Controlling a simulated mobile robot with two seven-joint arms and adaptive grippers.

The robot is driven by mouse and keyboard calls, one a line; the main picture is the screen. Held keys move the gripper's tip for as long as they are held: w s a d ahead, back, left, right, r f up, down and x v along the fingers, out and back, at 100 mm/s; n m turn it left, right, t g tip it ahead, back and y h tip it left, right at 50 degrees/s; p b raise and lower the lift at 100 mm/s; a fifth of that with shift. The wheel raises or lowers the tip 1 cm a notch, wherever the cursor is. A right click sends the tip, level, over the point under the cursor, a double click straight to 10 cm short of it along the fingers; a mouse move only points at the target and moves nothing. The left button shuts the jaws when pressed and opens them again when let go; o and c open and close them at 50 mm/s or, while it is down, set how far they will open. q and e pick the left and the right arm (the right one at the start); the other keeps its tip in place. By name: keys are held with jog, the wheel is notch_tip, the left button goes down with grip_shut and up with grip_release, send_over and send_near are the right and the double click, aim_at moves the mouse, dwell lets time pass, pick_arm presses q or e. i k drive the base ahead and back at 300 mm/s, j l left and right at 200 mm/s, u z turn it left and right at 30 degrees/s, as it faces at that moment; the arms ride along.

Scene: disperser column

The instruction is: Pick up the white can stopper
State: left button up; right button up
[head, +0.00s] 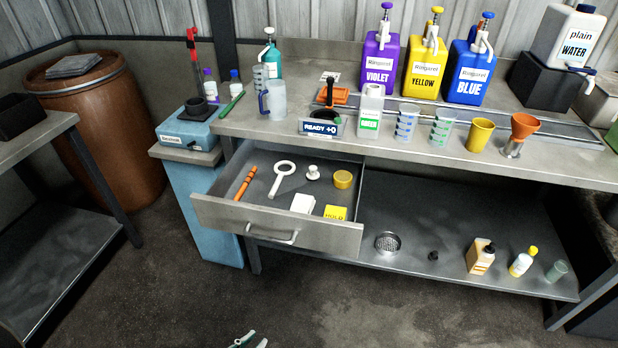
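A small white knobbed piece (313,172), which looks like the white can stopper, stands in the open drawer (275,238), toward its back. A white ring-ended tool (281,179) lies to its left and a round yellow-orange tin (343,179) sits to its right. My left gripper (252,342) shows only its fingertips at the bottom edge. The tips are apart with nothing seen between them, well in front of and below the drawer. My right gripper is not in view.
The drawer also holds an orange stick (245,184), a white block (303,203) and a yellow "HOLD" block (335,212). The bench (290,133) above overhangs the drawer's back and carries jugs, cups and a white green-labelled can (371,112). The floor in front is clear.

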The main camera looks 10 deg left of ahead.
aim_at(312, 175)
jog(key=i+j, duration=0.1)
jog(key=j, duration=0.25)
jog(key=i+j, duration=0.1)
jog(key=j, duration=0.3)
jog(key=i+j+z, duration=0.1)
jog(key=j, duration=0.25)
jog(key=i+j, duration=0.1)
jog(key=j, duration=0.3)
